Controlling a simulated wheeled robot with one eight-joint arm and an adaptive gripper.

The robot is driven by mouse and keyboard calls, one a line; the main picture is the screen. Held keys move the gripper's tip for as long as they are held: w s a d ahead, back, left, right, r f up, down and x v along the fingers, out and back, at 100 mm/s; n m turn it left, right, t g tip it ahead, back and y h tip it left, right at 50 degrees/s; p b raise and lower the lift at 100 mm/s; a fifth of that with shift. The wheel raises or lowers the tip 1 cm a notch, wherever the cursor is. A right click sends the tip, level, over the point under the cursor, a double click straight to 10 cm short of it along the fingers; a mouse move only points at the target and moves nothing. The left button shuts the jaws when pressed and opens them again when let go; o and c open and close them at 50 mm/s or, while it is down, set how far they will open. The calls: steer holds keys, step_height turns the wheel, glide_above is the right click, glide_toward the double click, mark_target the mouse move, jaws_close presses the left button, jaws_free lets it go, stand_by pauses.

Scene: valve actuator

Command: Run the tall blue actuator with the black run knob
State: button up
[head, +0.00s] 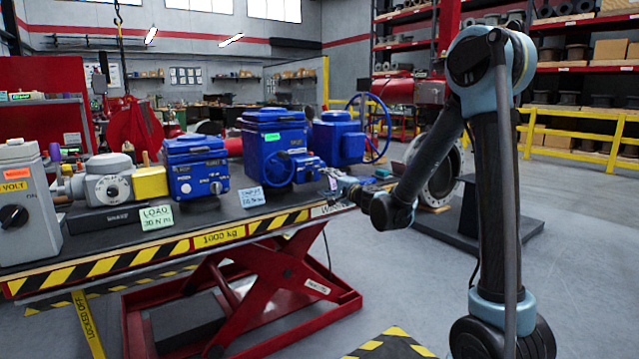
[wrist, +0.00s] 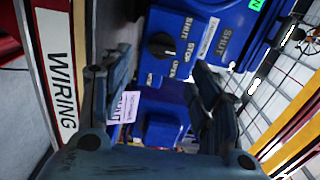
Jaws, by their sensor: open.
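The tall blue actuator (head: 272,142) stands on the lift table, with a green tag on its front and a handwheel low on it. In the wrist view a blue control face (wrist: 180,50) carries a black knob (wrist: 160,45) and the words SHUT, STOP and OPEN. The knob's white mark faces STOP. My gripper (head: 334,182) is at the table's right end, to the right of the tall actuator. In the wrist view my gripper (wrist: 150,80) is open, its fingers apart on either side of the control face, with nothing between the tips; contact cannot be seen.
A shorter blue actuator (head: 197,168) stands left with a LOAD card (head: 156,217) before it. A white card (head: 252,197) stands before the tall actuator. A blue unit with a large handwheel (head: 375,128) stands behind my gripper. Floor right of the table is partly open.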

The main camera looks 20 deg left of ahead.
steer(key=shift+v, duration=1.75)
steer(key=s+d+f+n+g+h, duration=0.2)
steer(key=s+d+f+g+h, duration=0.1)
steer(key=s+d, duration=0.8)
steer(key=s+d+f+n+g+h, duration=0.3)
steer(key=s+d+f+h, duration=0.3)
steer(key=s+d, duration=0.6)
steer(key=s+d+f+n+g+h, duration=0.3)
steer(key=s+d+f, duration=0.5)
steer(key=d, duration=1.2)
steer(key=s+h, duration=0.1)
steer(key=s, duration=0.2)
steer(key=shift+s+h, duration=0.35)
steer(key=shift+h, duration=0.05)
